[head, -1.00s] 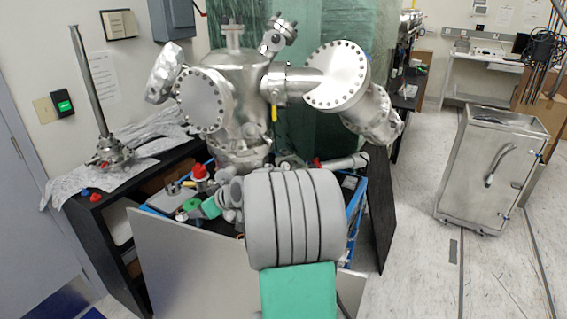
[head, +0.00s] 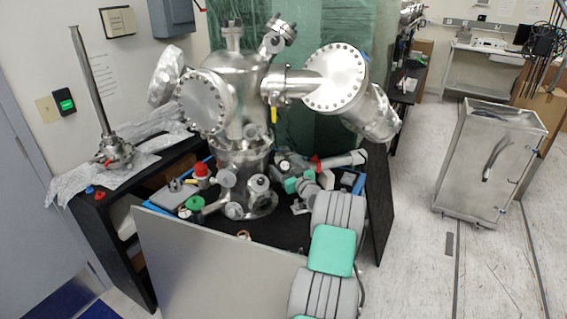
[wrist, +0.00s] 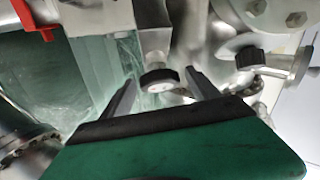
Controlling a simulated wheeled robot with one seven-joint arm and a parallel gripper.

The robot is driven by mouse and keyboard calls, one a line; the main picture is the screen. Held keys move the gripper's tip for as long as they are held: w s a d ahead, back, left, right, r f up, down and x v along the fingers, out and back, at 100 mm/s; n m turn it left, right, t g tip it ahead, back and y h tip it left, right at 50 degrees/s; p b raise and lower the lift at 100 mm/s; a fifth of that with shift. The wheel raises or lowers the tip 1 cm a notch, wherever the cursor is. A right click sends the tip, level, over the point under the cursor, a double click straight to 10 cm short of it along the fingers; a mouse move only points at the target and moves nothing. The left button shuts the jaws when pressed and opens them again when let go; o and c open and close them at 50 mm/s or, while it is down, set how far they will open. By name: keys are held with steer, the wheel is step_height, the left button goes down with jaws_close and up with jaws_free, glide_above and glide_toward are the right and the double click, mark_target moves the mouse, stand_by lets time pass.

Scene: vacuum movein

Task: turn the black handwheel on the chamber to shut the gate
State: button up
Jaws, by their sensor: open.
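A black-rimmed round handwheel (wrist: 158,84) with a pale centre shows in the wrist view, below a metal block. My gripper (wrist: 160,78) is open, with one grey finger at each side of the handwheel in the picture. I see no finger touching it, and its depth between them is unclear. The steel chamber (head: 238,95) stands on the black bench in the head view. My gripper also shows small in the head view (head: 300,184), at the chamber's lower right, where I cannot make out the handwheel.
A second dark knob (wrist: 249,57) sits right of the fingers. A red handle (wrist: 36,26) is at upper left. Around the chamber base are a red-capped part (head: 202,172) and a green part (head: 194,203). A grey panel (head: 210,262) fronts the bench. Floor at right is partly clear.

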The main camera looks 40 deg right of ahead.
steer(key=shift+w+d, duration=0.15)
steer(key=shift+w, duration=0.25)
steer(key=c, duration=1.4)
